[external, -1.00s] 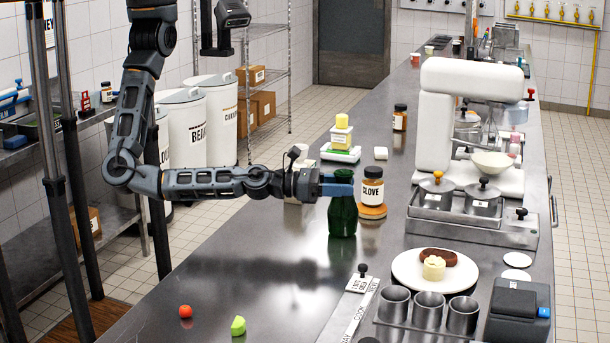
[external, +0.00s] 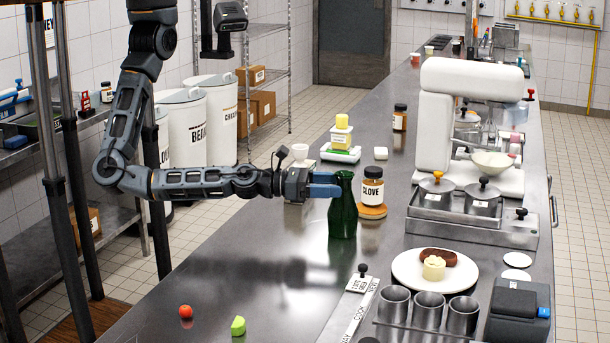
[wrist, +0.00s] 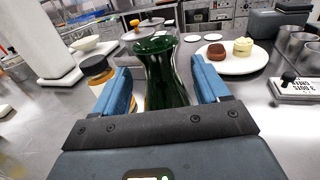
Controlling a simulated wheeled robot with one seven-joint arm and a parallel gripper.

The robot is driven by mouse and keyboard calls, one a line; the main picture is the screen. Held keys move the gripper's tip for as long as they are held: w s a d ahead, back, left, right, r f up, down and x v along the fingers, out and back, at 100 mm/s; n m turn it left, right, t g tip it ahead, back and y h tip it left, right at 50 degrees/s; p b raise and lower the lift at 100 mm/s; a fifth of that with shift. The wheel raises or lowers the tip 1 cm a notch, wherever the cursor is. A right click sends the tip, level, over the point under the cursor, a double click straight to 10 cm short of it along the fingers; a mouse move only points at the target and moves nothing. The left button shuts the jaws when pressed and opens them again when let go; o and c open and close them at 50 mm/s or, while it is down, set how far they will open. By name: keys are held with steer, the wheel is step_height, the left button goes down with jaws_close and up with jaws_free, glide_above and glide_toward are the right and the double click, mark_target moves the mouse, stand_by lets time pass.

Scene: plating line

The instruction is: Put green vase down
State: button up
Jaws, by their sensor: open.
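The green vase (external: 343,212) stands upright on the steel counter (external: 250,255), just right of my gripper (external: 326,186) in the external view. In the wrist view the vase (wrist: 165,75) stands ahead of and partly between the two blue fingers of my gripper (wrist: 162,90), with a gap on each side. My gripper is open and holds nothing. The lower part of the vase is hidden by the gripper body in the wrist view.
A clove jar (external: 372,187) on an orange-brown round base stands close behind and right of the vase. A white plate with food (external: 405,268) and a rack of metal cups (external: 428,308) are at front right. The counter left of the vase is mostly clear.

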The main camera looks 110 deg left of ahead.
steer(key=b+v, duration=0.2)
steer(key=v, duration=0.7)
steer(key=shift+b, duration=0.4)
steer(key=shift+s, duration=0.1)
steer(key=w+a+r+m+t+h, duration=0.15)
steer(key=a+r+m+t, duration=0.65)
steer(key=a+r+m, duration=1.15)
steer(key=s+a+f+m+g+h, duration=0.1)
steer(key=s+f+m+g+h, duration=0.55)
steer(key=s+f+m, duration=1.2)
steer(key=s+d+f+g+y, duration=0.1)
steer(key=s+d+f+g, duration=0.1)
steer(key=s, duration=0.7)
steer(key=s+d+f+m+g+y, duration=0.1)
steer(key=s+d+f, duration=0.3)
steer(key=s, duration=0.6)
steer(key=shift+s+d+f+g+y, duration=0.2)
steer(key=shift+d+f+g+y, duration=0.2)
steer(key=shift+f+g+y, duration=0.25)
